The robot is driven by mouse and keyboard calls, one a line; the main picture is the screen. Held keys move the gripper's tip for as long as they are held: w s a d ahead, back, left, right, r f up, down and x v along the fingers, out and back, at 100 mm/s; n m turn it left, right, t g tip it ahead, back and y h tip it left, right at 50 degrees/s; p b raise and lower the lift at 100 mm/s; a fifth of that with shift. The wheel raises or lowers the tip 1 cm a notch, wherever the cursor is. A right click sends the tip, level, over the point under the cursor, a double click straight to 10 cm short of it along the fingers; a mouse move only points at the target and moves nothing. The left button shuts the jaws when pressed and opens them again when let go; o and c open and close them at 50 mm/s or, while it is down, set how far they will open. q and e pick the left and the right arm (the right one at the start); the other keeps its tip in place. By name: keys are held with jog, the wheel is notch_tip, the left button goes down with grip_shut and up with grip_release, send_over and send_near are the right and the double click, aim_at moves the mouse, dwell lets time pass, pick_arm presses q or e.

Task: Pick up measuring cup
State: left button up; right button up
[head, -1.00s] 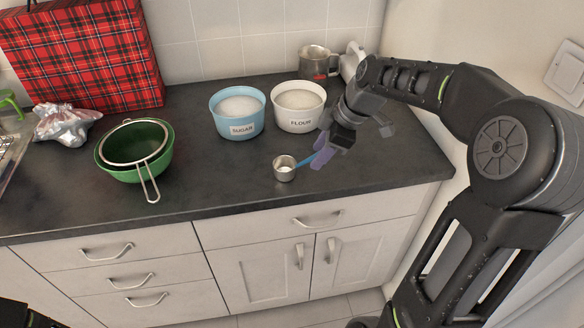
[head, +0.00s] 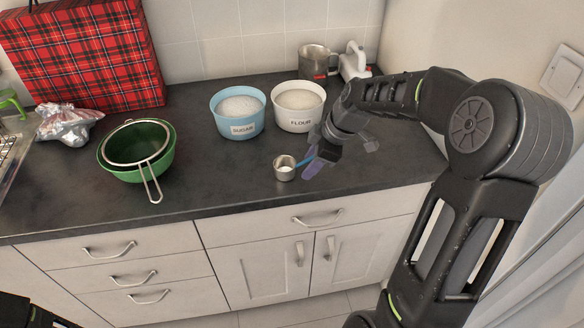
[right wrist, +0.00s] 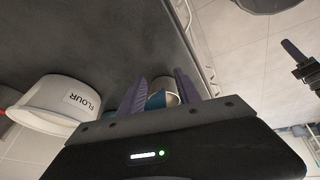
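The measuring cup (head: 285,168) is a small metal cup with a blue handle. It stands upright on the dark counter near its front edge. My right gripper (head: 315,165) is at the handle, to the right of the cup, and hides part of the handle. In the right wrist view, its purple fingers (right wrist: 160,93) stand apart, with the blue handle (right wrist: 156,99) between them and a gap showing. The cup is partly hidden there. My left gripper (right wrist: 294,54) shows small at the right of that view; its opening cannot be made out.
The blue sugar bowl (head: 238,121) and white flour bowl (head: 298,116) stand behind the cup. A green bowl with a strainer (head: 124,166) is at the left. The counter left of the cup is clear.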

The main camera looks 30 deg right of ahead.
jog(key=shift+c, duration=0.4)
grip_shut()
jog(key=shift+r, duration=0.1)
notch_tip(320, 180, up, 10)
jog(key=shift+f+b, duration=0.1)
jog(key=shift+b, duration=0.7)
